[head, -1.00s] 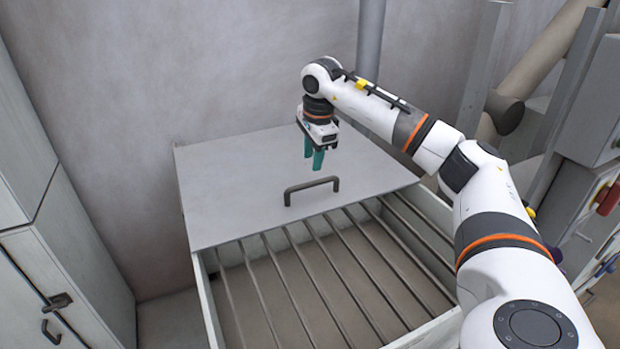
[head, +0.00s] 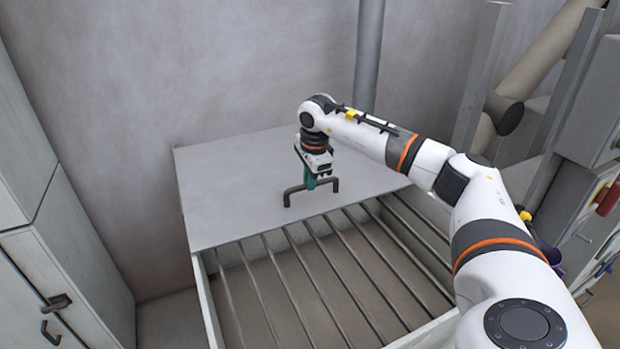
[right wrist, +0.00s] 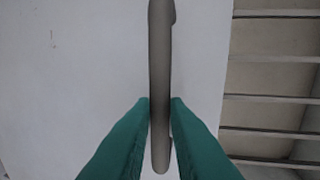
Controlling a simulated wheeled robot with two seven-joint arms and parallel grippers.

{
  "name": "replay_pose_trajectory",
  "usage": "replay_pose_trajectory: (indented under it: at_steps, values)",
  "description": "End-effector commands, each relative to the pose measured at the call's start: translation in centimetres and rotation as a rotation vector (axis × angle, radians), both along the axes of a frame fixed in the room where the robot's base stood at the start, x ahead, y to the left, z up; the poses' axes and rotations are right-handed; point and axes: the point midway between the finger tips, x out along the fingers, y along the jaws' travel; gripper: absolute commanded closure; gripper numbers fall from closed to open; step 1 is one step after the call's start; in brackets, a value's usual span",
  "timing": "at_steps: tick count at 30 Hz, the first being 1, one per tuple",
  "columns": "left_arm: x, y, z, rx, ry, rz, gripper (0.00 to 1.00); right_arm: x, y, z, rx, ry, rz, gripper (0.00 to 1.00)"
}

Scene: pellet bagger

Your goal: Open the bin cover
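The bin cover (head: 235,190) is a flat grey panel lying over the back part of the bin (head: 208,300). Its dark bar handle (head: 333,187) stands near the cover's front edge. My right gripper (head: 311,184) is down at the handle from above. In the right wrist view the handle (right wrist: 159,60) runs between the two green fingers (right wrist: 160,105), which sit close against its sides, shut on it. The fingers hide part of the bar in the head view. My left gripper is not in view.
Several metal bars (head: 275,275) span the bin's uncovered front part. A wall stands close behind the cover, with a vertical pipe (head: 368,60). A pale cabinet (head: 60,250) is at the left; grey machine posts and boxes (head: 590,110) are at the right.

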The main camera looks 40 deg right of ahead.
Motion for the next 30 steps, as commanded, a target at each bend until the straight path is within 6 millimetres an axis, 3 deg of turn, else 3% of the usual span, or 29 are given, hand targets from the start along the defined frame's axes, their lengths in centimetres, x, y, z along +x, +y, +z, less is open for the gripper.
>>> replay_pose_trajectory:
  at_steps: [8,20,30]
  values:
    - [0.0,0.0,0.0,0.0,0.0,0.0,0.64,0.1,0.0,0.1,0.001,0.0,0.0,1.0]
    - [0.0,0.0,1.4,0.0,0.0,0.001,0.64,4.3,-1.3,0.3,0.002,-0.005,-0.002,1.0]
    - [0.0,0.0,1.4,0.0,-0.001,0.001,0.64,4.9,-1.6,0.1,-0.002,-0.004,0.0,1.0]
